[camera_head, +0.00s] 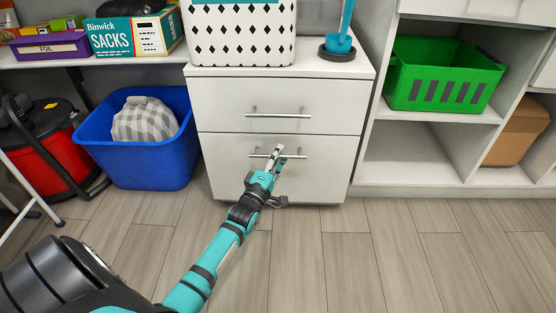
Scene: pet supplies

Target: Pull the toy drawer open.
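A white two-drawer cabinet stands in the middle of the head view. Its upper drawer (225,101) and lower drawer (221,170) both look closed, each with a horizontal metal bar handle. No label shows which one is the toy drawer. My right gripper is not in view.
A white diamond-pattern bin (242,35) and a teal-handled tool in a dark holder (337,49) stand on the cabinet. A blue tub (150,171) is close on the left. Shelving with a green crate (443,75) stands right. The wooden floor (370,260) in front is clear.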

